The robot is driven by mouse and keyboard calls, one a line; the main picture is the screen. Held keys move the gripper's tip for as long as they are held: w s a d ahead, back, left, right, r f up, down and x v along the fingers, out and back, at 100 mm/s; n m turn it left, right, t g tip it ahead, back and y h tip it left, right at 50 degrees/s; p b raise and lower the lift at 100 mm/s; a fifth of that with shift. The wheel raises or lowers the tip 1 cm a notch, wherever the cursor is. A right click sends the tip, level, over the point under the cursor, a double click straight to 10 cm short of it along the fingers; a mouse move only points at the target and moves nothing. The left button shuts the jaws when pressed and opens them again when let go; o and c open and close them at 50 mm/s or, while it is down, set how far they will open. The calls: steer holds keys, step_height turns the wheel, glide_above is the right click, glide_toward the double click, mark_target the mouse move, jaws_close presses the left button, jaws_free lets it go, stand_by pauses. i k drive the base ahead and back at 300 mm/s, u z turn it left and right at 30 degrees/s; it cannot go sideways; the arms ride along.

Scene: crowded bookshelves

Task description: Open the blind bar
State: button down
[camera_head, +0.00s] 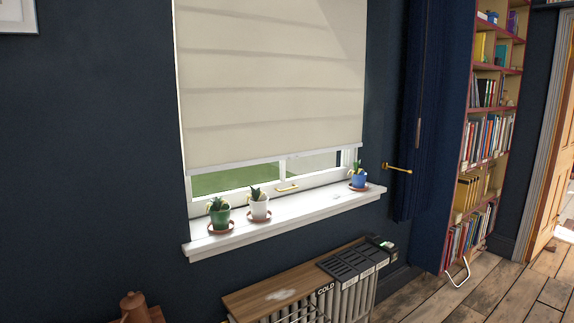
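A cream roman blind (270,80) hangs over the window and covers most of it. Its straight white bottom bar (275,158) runs slightly tilted in the picture, a little above the sill. Below the bar a strip of window glass (221,180) shows green outside. A small brass window handle (287,188) sits on the frame under the bar. My gripper is not in view.
The white sill (300,211) holds a green pot (219,217), a white pot (259,208) and a blue pot (358,180) on saucers. A radiator (320,301) with a wooden top stands below. A brass hook (398,169) and bookshelf (487,135) are at right.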

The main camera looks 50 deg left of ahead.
mark_target(212, 149)
steer(key=u, duration=0.7)
steer(key=i, duration=0.85)
steer(key=u, duration=0.95)
